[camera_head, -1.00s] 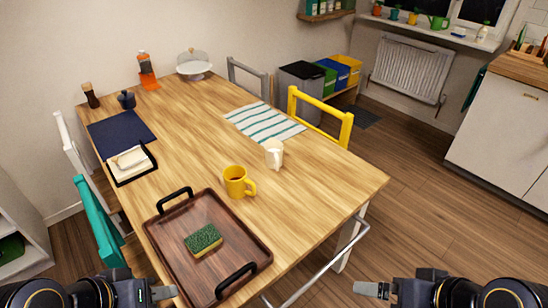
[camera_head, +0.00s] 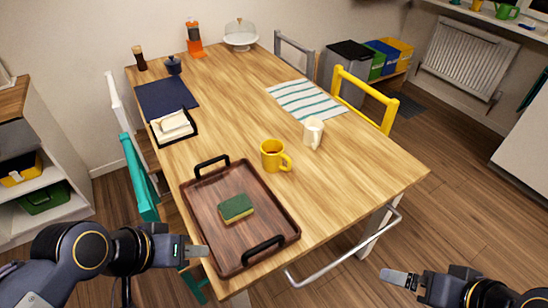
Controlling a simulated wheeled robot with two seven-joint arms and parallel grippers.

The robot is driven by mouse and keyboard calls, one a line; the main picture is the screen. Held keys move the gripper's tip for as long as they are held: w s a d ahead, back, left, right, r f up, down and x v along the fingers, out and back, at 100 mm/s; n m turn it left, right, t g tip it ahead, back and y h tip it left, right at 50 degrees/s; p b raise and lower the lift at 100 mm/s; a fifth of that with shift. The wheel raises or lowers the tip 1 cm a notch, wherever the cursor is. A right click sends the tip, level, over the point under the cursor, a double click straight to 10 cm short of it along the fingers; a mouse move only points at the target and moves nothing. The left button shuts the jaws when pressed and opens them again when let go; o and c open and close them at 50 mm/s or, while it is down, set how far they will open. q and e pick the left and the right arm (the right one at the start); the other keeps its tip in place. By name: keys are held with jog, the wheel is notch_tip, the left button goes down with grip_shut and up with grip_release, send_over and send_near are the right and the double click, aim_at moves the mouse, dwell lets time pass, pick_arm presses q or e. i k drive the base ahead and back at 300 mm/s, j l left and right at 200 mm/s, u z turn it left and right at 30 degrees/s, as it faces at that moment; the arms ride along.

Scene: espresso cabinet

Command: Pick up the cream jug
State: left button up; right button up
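A small white jug with a handle (camera_head: 313,133), which looks like the cream jug, stands upright on the wooden table (camera_head: 350,180). It is just right of and behind a yellow mug (camera_head: 272,155). My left gripper (camera_head: 198,251) is at the lower left, by the near left corner of the brown tray, well away from the jug and holding nothing visible. My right gripper (camera_head: 398,278) is at the lower right, off the table's edge, with nothing visible in it. Both grippers show side-on, so their finger gaps cannot be made out.
The brown tray (camera_head: 195,225) with black handles holds a green and yellow sponge (camera_head: 236,208). A striped cloth (camera_head: 305,100) lies behind the jug. A yellow chair (camera_head: 365,90) stands at the far right side and a teal chair (camera_head: 138,180) at the left. The table right of the jug is clear.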

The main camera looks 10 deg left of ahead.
aim_at(313, 137)
jog(key=u, duration=0.8)
jog(key=l+u, duration=0.7)
jog(key=u, duration=0.2)
jog(key=k+l+u, duration=0.1)
jog(key=l+u, duration=0.35)
jog(key=k+l+u, duration=0.1)
jog(key=u, duration=0.35)
jog(key=k+l+u, duration=0.1)
jog(key=l, duration=0.35)
jog(key=k+l+u, duration=0.1)
jog(key=k+l, duration=0.25)
jog(key=l, duration=0.15)
jog(key=k+l+u, duration=0.1)
jog(key=k+l, duration=0.15)
jog(key=l, duration=0.15)
jog(key=k+l+u, duration=0.1)
jog(key=k+l, duration=0.15)
jog(key=l, duration=0.2)
